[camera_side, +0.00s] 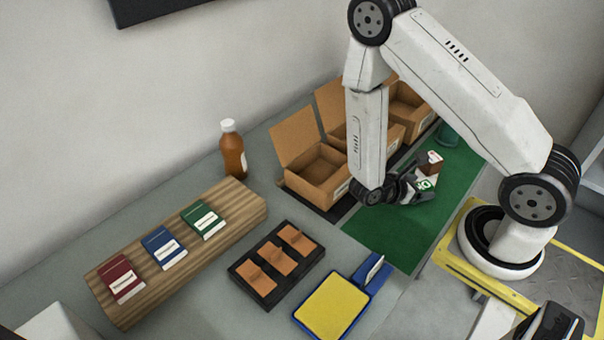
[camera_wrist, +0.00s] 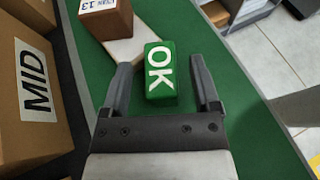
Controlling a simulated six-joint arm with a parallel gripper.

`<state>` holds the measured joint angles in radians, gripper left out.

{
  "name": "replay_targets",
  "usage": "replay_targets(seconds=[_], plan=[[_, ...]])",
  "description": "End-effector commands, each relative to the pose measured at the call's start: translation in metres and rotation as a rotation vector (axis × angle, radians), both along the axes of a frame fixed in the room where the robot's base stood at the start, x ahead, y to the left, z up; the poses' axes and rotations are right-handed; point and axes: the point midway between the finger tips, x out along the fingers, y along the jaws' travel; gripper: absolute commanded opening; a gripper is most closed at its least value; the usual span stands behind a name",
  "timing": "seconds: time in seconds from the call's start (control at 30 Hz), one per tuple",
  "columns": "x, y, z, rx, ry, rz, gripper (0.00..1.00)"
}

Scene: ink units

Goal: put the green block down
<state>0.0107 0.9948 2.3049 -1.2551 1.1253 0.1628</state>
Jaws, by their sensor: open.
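The green block (camera_wrist: 160,78) with white OK on top shows in the wrist view between the two fingers of my gripper (camera_wrist: 162,68). The fingers are open, with a gap on either side of the block. It appears to rest on the green mat (camera_wrist: 235,110), though its underside is hidden. In the side view the block (camera_side: 425,184) is partly hidden by my gripper (camera_side: 410,190), which is low over the mat (camera_side: 385,238).
Open cardboard boxes (camera_side: 318,170) line the mat's far side. A black tray (camera_side: 244,279) and a yellow-and-blue pad (camera_side: 334,303) lie nearer. The mat's near end is clear.

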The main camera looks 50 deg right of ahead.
Motion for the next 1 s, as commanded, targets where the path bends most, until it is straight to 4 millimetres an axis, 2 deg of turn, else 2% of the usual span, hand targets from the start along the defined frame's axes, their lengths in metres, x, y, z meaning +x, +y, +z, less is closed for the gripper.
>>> replay_targets(seconds=[0.7, 1.0], plan=[[0.033, 0.078, 0.035, 0.001, -0.003, 0.002, 0.79], [0.038, 0.092, 0.041, 0.002, -0.001, 0.000, 0.79]])
